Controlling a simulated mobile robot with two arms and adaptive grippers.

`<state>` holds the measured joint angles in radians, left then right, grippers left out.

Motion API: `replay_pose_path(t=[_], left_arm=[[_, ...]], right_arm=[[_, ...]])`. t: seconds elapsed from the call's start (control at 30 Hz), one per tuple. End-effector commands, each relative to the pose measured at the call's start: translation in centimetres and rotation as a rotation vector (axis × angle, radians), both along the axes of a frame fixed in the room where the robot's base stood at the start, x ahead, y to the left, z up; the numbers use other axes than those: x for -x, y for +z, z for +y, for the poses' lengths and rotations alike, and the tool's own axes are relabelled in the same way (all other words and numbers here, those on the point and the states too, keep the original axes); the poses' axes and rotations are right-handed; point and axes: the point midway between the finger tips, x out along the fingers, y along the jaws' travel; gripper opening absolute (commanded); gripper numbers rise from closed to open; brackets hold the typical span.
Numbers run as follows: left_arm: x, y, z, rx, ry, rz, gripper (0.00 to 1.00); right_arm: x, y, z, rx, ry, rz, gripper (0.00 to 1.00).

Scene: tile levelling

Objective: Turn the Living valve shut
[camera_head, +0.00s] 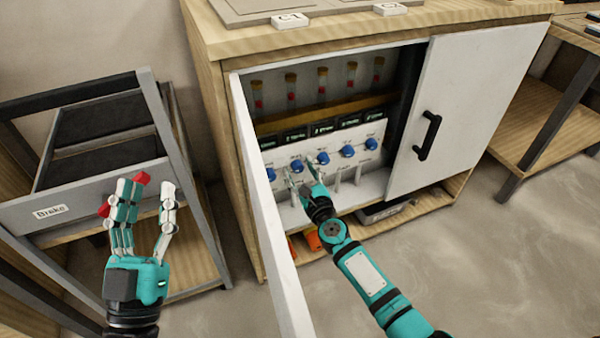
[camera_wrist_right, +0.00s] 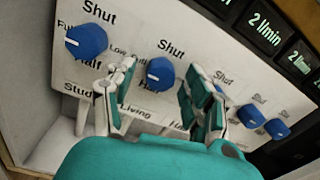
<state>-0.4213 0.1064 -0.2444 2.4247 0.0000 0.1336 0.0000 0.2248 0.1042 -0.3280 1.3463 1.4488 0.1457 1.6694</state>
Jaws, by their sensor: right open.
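The Living valve is a blue round knob (camera_wrist_right: 160,72) on a white panel, second from the left, with "Shut" printed above and "Living" below. Its pale pointer mark appears to face left and down, away from "Shut". In the head view the Living knob (camera_head: 296,165) is in the open cabinet. My right gripper (camera_head: 303,172) is open in front of the panel. In the right wrist view its fingers stand either side of the Living knob; I cannot tell whether they touch it. My left gripper (camera_head: 146,192) is open and empty, in front of the drawer unit at left.
The Study knob (camera_wrist_right: 86,40) is close to the left finger; more blue knobs run to the right. Dark flow displays (camera_head: 321,128) and several tubes (camera_head: 323,78) are above. The open left door (camera_head: 262,200) and white right door (camera_head: 465,95) flank the opening.

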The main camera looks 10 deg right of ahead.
Motion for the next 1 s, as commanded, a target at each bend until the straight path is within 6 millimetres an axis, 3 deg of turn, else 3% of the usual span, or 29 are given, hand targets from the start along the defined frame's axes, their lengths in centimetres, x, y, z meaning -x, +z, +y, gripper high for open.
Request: replay_pose_path(t=[0.27,0.67,1.0], left_arm=[[0.11,0.19,0.00,0.004,0.000,-0.011,0.40],[0.10,0.15,0.00,0.003,0.000,-0.010,0.40],[0.12,0.15,0.00,0.004,0.000,-0.012,0.40]], right_arm=[[-0.17,0.03,0.04,0.000,0.000,0.000,0.53],[-0.14,0.01,0.02,0.000,0.000,0.000,0.02],[-0.13,-0.03,-0.01,0.038,-0.001,-0.007,0.00]])
